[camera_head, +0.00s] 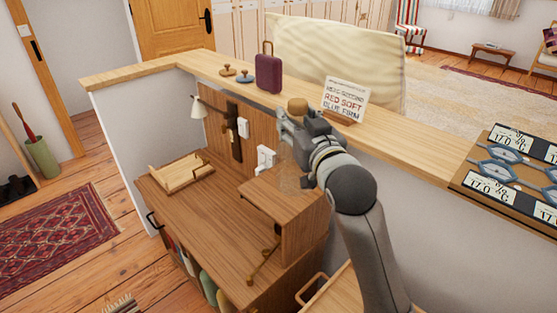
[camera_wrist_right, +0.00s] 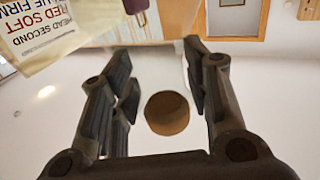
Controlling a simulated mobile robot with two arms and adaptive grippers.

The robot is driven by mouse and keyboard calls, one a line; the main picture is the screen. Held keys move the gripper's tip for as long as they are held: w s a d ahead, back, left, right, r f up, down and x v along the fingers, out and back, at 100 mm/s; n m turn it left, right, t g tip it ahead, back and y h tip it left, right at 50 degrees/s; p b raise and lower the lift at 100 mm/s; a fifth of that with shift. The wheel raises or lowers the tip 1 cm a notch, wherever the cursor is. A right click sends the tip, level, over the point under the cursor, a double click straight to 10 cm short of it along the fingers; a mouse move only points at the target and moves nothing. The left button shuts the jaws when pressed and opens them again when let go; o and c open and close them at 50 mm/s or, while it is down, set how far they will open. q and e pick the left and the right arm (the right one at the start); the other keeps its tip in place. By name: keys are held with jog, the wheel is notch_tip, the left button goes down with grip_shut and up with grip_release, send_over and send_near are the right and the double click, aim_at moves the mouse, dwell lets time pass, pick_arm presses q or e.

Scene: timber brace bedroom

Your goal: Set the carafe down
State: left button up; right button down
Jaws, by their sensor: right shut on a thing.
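The carafe looks like clear glass with a round brown stopper (camera_head: 298,105). Its faint see-through body (camera_head: 289,180) shows below my right gripper (camera_head: 291,138), in front of the wooden back panel and over the raised wooden shelf (camera_head: 262,203). I cannot tell whether its base touches the shelf. In the right wrist view the stopper (camera_wrist_right: 167,113) sits between the two dark fingers of my right gripper (camera_wrist_right: 165,85), which is shut on the carafe. The glass itself barely shows there. My left gripper is not in view.
A wooden ledge (camera_head: 420,152) runs behind, bearing a sign (camera_head: 345,98), a purple suitcase-shaped object (camera_head: 268,75) and two small knobbed pieces. A wall lamp (camera_head: 199,107) and a shallow wooden tray (camera_head: 181,174) are to the left. The desk top (camera_head: 195,208) has bare room.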

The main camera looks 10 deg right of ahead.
pick_arm(q)
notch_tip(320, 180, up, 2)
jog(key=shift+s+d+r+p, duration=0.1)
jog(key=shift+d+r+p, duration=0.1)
jog(key=shift+p, duration=0.95)
pick_arm(e)
jog(key=w+f, duration=1.2)
jog(key=shift+w+a, duration=0.25)
jog(key=shift+w, duration=0.1)
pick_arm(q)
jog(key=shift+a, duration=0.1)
pick_arm(e)
jog(key=shift+f, duration=0.2)
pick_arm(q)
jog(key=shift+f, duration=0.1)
pick_arm(e)
jog(key=c, duration=0.8)
grip_release()
jog(key=shift+s+f, duration=0.1)
jog(key=shift+s, duration=0.05)
